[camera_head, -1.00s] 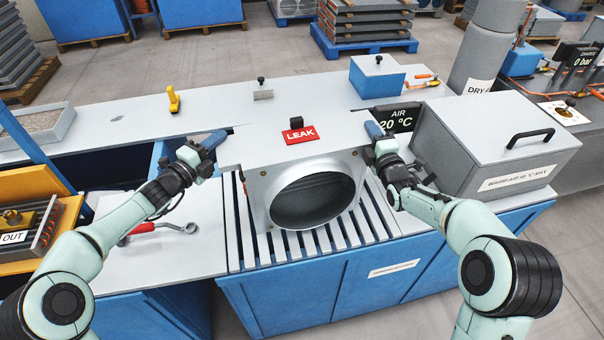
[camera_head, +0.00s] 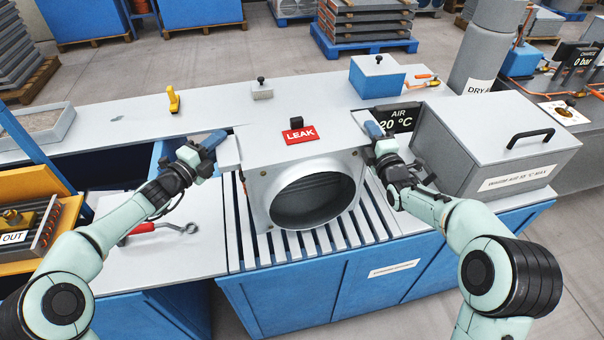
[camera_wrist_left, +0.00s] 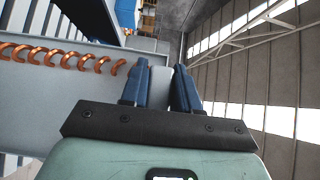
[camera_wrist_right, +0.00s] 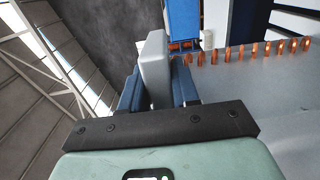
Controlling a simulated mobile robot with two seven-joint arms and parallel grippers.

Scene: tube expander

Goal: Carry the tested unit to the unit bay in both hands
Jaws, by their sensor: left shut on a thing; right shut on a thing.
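The tested unit (camera_head: 258,190) is a pale grey box with a large round dark opening facing me. A red LEAK tag (camera_head: 300,136) is on its top. It is at or just above the slatted part of the bench; I cannot tell if it touches. My left gripper (camera_head: 212,142) is shut on its left end piece (camera_head: 229,153); the wrist view (camera_wrist_left: 160,85) shows copper coil bends beside it. My right gripper (camera_head: 374,131) is shut on the right end piece, a grey plate in the right wrist view (camera_wrist_right: 156,70). No readable label marks the unit bay.
A blue box (camera_head: 377,77) stands behind.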

